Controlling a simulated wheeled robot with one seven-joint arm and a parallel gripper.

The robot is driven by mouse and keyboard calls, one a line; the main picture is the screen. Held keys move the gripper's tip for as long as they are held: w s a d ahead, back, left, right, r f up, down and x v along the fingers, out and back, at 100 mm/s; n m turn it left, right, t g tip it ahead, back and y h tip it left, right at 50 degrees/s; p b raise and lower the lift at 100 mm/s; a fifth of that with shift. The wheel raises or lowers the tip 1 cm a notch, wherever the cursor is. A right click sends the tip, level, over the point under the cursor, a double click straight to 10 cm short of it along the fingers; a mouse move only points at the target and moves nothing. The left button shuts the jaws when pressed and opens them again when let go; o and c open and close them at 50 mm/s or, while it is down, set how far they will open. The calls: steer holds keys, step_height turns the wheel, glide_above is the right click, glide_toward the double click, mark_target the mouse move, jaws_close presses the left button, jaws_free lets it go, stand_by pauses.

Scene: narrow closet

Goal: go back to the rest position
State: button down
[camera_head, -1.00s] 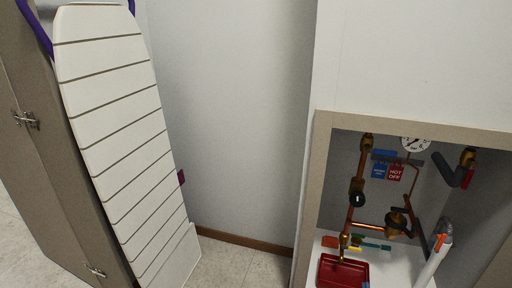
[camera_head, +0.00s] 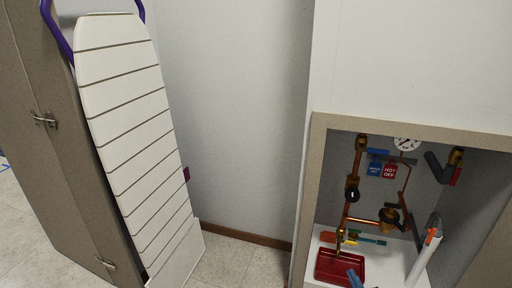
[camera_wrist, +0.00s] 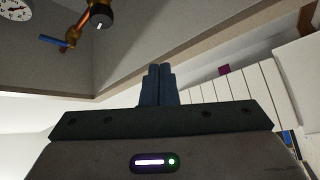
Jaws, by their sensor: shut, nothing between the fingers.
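My gripper (camera_wrist: 159,72) shows in the wrist view with its two dark blue-grey fingers close together, shut and empty. It points up in that picture, clear of the pipes and the board. In the head view, a small blue piece (camera_head: 355,279) shows at the bottom edge in front of the red tray; I cannot tell whether it is part of my gripper.
The wall niche holds copper pipes (camera_head: 351,165), a gauge (camera_head: 407,143), a red tag (camera_head: 390,171), a red tray (camera_head: 341,252) and a white tube (camera_head: 422,265). A white slatted ironing board (camera_head: 130,130) leans by a brown cabinet (camera_head: 75,170). Floor between is clear.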

steer(key=s+a+r+n+g+y+p, duration=0.2)
steer(key=a+r+n+g+y+p, duration=0.25)
steer(key=a+r+n+g, duration=0.5)
steer(key=s+a+r+n+g+y+p, duration=0.35)
steer(key=a+r+n+g+y, duration=0.2)
steer(key=r+n, duration=0.75)
steer(key=s+a+r+n+g+h+p, duration=0.1)
steer(key=s+r+n+h+p, duration=0.4)
steer(key=r+n, duration=0.6)
steer(key=s+a+r+n+g+h+p, duration=0.1)
steer(key=s+r+n+h+p, duration=0.4)
steer(key=r+n, duration=0.7)
steer(key=s+a+r+n+h+p, duration=0.1)
steer(key=s+r+n+h+p, duration=0.4)
steer(key=s+r+n+p, duration=0.3)
step_height(320, 180, up, 7)
steer(key=n, duration=0.3)
steer(key=shift+s+a+f+n+g+h, duration=0.15)
steer(key=shift+s+a+n+g+h, duration=0.1)
steer(key=shift+n+g+h, duration=0.15)
